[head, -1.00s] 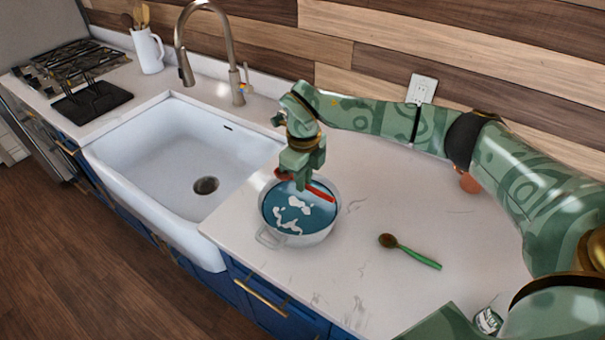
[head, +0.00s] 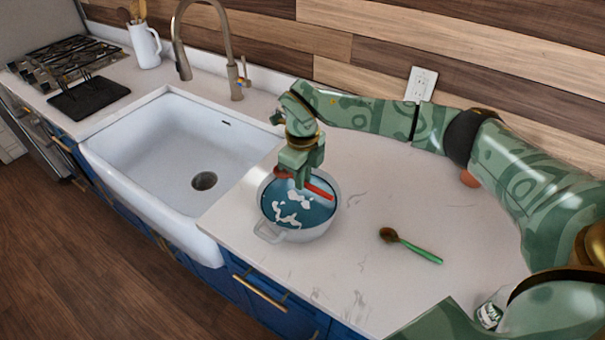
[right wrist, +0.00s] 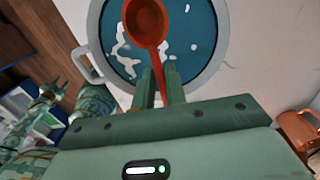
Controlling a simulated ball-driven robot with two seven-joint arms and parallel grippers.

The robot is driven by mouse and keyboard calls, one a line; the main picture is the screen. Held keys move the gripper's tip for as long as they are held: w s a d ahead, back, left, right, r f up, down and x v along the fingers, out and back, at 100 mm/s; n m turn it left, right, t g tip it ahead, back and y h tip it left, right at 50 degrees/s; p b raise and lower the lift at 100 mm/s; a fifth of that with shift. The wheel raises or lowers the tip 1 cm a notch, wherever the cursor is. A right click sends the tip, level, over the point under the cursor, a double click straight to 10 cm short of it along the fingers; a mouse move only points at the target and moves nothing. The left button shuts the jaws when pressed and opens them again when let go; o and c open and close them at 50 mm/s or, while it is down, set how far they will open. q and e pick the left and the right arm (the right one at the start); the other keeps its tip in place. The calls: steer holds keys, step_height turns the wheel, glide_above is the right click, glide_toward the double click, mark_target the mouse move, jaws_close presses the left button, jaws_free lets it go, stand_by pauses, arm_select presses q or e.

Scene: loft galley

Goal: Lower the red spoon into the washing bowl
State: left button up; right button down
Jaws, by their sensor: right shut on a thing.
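The washing bowl (head: 331,213) is a pale grey pot with side handles, holding blue water with white foam, on the counter right of the sink. My right gripper (head: 301,184) is above the bowl, shut on the red spoon (head: 319,192). In the right wrist view the spoon (right wrist: 146,25) extends from between the fingers (right wrist: 158,88), its bowl end over the water inside the rim (right wrist: 222,50). I cannot tell whether the spoon touches the water. Green parts of mine, perhaps my left gripper (right wrist: 45,95), show at the left of that view; its jaw state is unclear.
A green-handled spoon (head: 413,247) lies on the counter right of the bowl. A white sink (head: 160,150) with a tall faucet (head: 230,50) is to the left. A copper object (head: 469,179) and a can (head: 489,315) are partly hidden by my arm.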

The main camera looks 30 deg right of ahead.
steer(key=shift+f+b, duration=1.55)
steer(key=shift+f, duration=1.9)
steer(key=c, duration=1.3)
jaws_free()
steer(key=shift+c, duration=0.2)
steer(key=shift+r, duration=0.1)
step_height(320, 180, up, 16)
steer(key=p, duration=0.1)
